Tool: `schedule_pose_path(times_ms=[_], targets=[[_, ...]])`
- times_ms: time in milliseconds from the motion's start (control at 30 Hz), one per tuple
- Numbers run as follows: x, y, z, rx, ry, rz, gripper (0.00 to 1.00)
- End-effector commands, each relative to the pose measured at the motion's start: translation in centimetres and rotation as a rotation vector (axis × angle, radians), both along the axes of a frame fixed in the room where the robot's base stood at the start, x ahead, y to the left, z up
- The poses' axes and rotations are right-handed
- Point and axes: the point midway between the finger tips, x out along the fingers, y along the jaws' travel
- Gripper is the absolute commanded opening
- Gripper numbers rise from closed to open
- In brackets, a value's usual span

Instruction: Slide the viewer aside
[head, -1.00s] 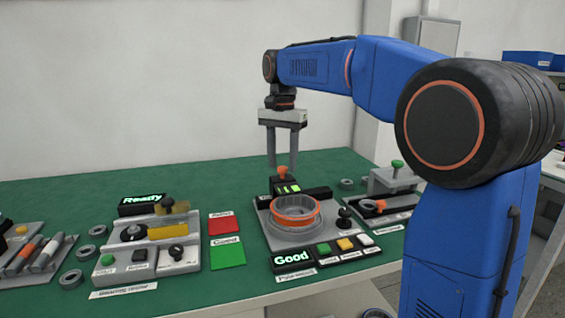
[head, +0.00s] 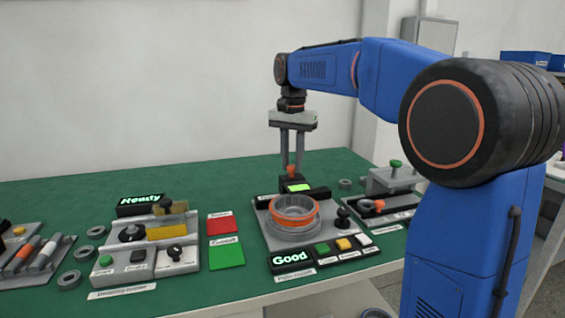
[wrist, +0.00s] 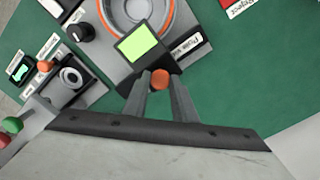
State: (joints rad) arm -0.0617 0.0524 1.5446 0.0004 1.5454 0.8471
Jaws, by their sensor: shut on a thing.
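The viewer (head: 299,187) is a small black block with a lit green screen and an orange knob (head: 291,170) on its back. It sits at the back edge of the grey station, behind the round cup with an orange ring (head: 294,208). In the wrist view the viewer's green screen (wrist: 138,43) lies beside the ring, and the orange knob (wrist: 160,79) is between the fingertips. My gripper (head: 291,165) points down and is shut on the knob. The fingers partly hide the knob in the head view.
A "Good" display (head: 291,258) and several buttons line the station's front. A black knob (head: 343,217) stands at its right. A clamp fixture (head: 390,180) stands further right. Red (head: 221,223) and green (head: 226,255) pads lie to the left. The green table behind is clear.

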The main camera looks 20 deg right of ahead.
Motion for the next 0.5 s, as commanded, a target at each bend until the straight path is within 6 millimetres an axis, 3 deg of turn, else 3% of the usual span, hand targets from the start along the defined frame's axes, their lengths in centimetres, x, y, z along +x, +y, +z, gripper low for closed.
schedule_pose_path(times_ms=[300, 500], targets=[[0.0, -6.2, 0.0, -0.001, -0.002, -0.004, 0.0], [0.0, -8.0, 0.0, -0.001, -0.002, -0.001, 0.0]])
